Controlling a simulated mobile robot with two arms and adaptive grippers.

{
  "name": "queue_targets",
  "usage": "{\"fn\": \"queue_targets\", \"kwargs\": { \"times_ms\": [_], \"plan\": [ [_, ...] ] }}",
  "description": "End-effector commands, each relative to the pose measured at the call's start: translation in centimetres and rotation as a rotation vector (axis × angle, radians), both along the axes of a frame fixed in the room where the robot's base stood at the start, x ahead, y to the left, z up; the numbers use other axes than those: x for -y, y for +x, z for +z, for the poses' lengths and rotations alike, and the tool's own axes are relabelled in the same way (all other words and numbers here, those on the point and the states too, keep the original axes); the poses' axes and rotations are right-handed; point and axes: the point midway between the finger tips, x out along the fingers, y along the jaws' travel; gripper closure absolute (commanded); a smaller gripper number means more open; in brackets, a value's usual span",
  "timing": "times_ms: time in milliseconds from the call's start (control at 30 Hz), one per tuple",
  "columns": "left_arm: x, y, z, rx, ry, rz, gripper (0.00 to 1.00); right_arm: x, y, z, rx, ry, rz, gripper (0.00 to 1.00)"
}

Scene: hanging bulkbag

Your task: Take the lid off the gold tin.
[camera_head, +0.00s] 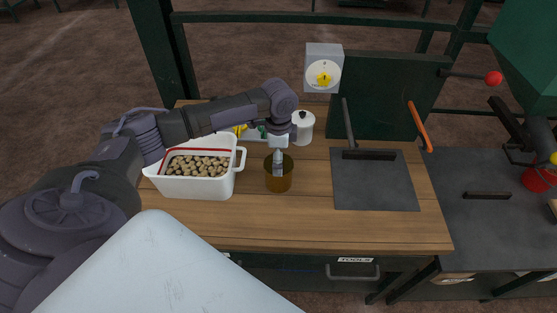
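The gold tin (279,182) is a short brownish-gold cylinder standing upright on the wooden bench top. My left arm reaches in from the left, and my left gripper (277,162) points down at the top of the tin. The fingers look close together and overlap the tin's darker top. I cannot tell whether they touch a lid, or make out a lid apart from the tin. My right gripper is not in view.
A white handled bin (190,187) of brown nuggets stands left of the tin. A white lidded canister (303,128) stands behind it, near a dial scale (323,70). A dark plate (374,190) with a raised bar lies right. The bench front is clear.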

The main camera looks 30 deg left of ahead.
Motion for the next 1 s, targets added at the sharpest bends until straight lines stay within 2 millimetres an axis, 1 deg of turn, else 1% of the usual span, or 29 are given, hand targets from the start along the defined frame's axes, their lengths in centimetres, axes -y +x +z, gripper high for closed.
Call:
{"fn": "queue_targets", "kwargs": {
  "times_ms": [100,267,300,367,400,800,1000],
  "plan": [
    [0.02,-0.03,-0.64,-0.001,0.001,-0.001,0.00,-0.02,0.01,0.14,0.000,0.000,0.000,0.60],
    [0.01,-0.02,-0.70,0.001,0.001,-0.001,0.00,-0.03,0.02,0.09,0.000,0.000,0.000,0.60],
    [0.01,-0.02,-0.69,0.001,0.001,-0.001,0.02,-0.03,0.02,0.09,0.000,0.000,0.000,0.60],
    [0.01,-0.02,-0.68,0.001,0.001,-0.001,0.12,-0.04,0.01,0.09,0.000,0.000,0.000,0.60],
    [0.01,-0.02,-0.68,0.001,0.001,0.000,0.18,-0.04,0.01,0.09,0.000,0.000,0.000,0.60],
    [-0.06,-0.06,-0.81,0.000,0.002,0.000,0.84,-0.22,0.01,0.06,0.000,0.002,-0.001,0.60],
    [-0.08,-0.16,-0.98,-0.003,0.004,0.000,0.89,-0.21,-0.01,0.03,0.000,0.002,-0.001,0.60]
  ]
}}
